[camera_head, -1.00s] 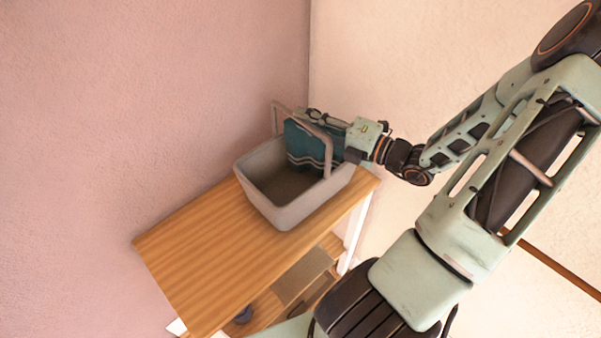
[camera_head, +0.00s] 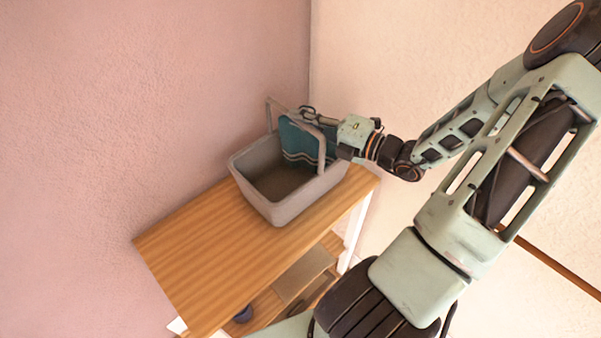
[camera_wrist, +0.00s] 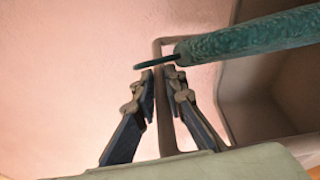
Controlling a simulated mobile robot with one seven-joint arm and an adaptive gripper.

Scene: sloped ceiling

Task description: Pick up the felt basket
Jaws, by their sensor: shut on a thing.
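The felt basket (camera_head: 292,208) is grey and open-topped, with a tall looped handle (camera_head: 322,153). It is over the far end of the wooden table; I cannot tell whether its base touches the top. A teal piece with pale wavy lines (camera_head: 296,142) stands at its back inside the handle. My gripper (camera_head: 308,114) is at the handle's upper part, reaching in from the right. In the wrist view, my gripper (camera_wrist: 161,84) has its two dark fingers either side of the grey handle (camera_wrist: 164,120), shut on it. The teal piece (camera_wrist: 250,38) lies close to the fingertips.
The wooden table (camera_head: 205,250) is bare in front of the basket. Lower shelves (camera_head: 290,285) show beneath it, with a small dark blue object (camera_head: 243,314). The pink wall (camera_head: 150,110) and the pale wall (camera_head: 400,60) meet in a corner behind.

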